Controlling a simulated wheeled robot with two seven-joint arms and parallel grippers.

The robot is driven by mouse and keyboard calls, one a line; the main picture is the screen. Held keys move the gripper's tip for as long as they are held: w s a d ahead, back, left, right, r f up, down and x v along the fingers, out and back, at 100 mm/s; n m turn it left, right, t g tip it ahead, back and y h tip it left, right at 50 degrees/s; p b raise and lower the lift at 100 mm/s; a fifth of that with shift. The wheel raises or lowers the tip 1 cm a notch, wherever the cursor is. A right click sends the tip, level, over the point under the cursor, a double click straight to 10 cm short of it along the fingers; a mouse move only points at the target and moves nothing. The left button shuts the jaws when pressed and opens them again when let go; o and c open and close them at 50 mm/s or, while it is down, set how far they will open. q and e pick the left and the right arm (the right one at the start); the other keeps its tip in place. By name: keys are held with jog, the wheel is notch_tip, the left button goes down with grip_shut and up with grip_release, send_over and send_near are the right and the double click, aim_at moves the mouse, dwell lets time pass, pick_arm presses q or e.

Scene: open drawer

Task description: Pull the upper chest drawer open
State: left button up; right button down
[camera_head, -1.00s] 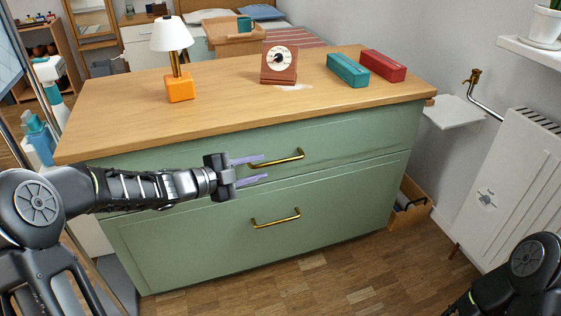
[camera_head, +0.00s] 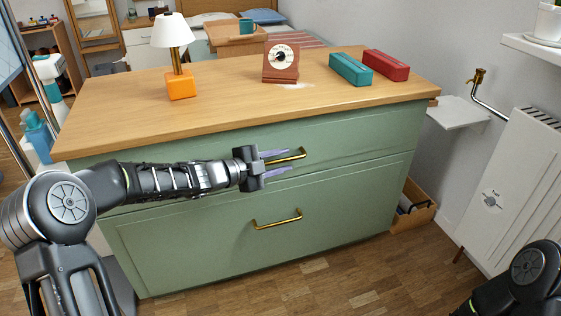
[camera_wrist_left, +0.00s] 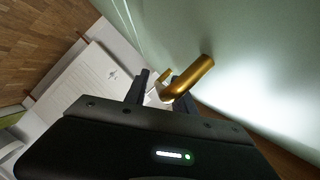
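The green chest's upper drawer (camera_head: 350,138) is shut, its front flush with the chest. Its brass bar handle (camera_head: 298,154) is partly hidden by my left gripper (camera_head: 287,161). The gripper comes in from the left, its two pale purple fingers apart, one above the other, reaching along the handle. In the left wrist view the brass handle (camera_wrist_left: 192,78) lies at the fingertips (camera_wrist_left: 163,84), seemingly between the spread fingers. I cannot tell whether either finger touches it. My right gripper is out of view; only part of my right arm shows at lower right.
The lower drawer, also shut, has its own brass handle (camera_head: 278,219). On the wooden top (camera_head: 225,112) stand a lamp (camera_head: 178,68), a clock (camera_head: 280,62), a teal box (camera_head: 350,69) and a red box (camera_head: 386,65). A white radiator (camera_head: 510,195) is at right. Floor before the chest is clear.

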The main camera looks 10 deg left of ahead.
pick_arm(q)
grip_shut()
dwell(1.2)
